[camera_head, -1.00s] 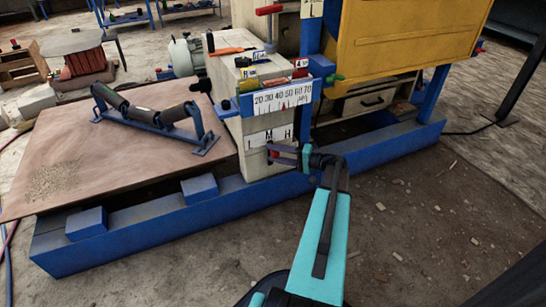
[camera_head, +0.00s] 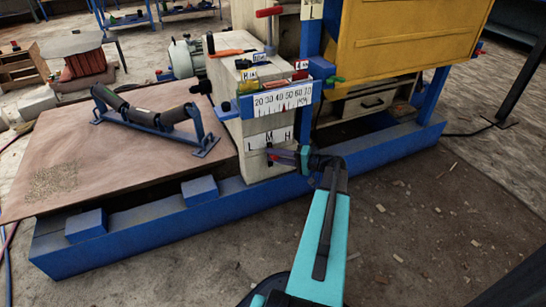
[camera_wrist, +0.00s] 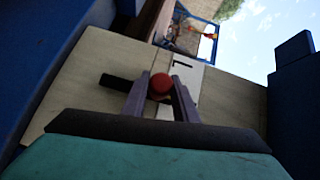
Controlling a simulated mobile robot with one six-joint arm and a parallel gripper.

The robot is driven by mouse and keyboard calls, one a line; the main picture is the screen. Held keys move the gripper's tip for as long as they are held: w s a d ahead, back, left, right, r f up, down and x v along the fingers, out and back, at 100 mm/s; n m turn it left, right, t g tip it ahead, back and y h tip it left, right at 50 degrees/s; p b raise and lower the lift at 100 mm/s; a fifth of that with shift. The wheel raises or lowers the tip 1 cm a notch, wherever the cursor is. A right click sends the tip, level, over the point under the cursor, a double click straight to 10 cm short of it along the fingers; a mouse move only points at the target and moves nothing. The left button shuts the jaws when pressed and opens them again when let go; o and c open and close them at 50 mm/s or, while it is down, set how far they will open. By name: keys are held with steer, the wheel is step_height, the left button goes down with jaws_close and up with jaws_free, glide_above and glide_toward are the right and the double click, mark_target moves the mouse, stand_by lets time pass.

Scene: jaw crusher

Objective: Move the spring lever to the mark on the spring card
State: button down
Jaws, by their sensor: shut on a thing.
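The spring card (camera_head: 268,139) is a white strip marked L, M and H on the pale front face of the crusher's end block. The mark on it is too small to make out. My gripper (camera_head: 284,155) is just below the card's right part. In the wrist view my gripper (camera_wrist: 160,98) is shut around the red round knob (camera_wrist: 160,84) of the spring lever, with a finger on either side. A dark bar shows left of the knob, and part of the card (camera_wrist: 183,72) with the L is behind it. The fingers hide much of the lever.
Above is a second white scale (camera_head: 283,97) numbered 20 to 70, with small coloured levers over it. A blue base beam (camera_head: 150,228) runs below. A roller frame (camera_head: 155,122) lies on a brown board at left. The floor at right is open.

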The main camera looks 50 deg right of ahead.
steer(key=shift+w+a+r+n+g+h, duration=0.1)
steer(key=shift+w+a+n+g+h, duration=0.1)
steer(key=shift+a+n+g, duration=0.15)
steer(key=shift+w+a+n+g+h, duration=0.1)
steer(key=shift+a+n+g+h, duration=0.15)
steer(key=shift+a, duration=0.15)
steer(key=shift+w+a+n+g+h, duration=0.2)
steer(key=shift+a+n+g+h, duration=0.15)
steer(key=shift+a+n, duration=0.15)
steer(key=shift+w+a+f+n+g+h, duration=0.3)
steer(key=shift+a+f+n+g+h, duration=0.2)
steer(key=shift+a+h, duration=0.15)
steer(key=shift+w+a+f+n+g+h, duration=0.3)
steer(key=shift+a+f+n+g+h, duration=0.2)
steer(key=shift+h, duration=0.15)
steer(key=shift+w, duration=0.1)
steer(key=c, duration=1.4)
jaws_free()
steer(key=shift+c, duration=0.2)
steer(key=shift+s, duration=0.25)
steer(key=p+v, duration=0.4)
steer(key=v, duration=0.9)
steer(key=shift+s+r, duration=0.15)
steer(key=shift+r, duration=0.1)
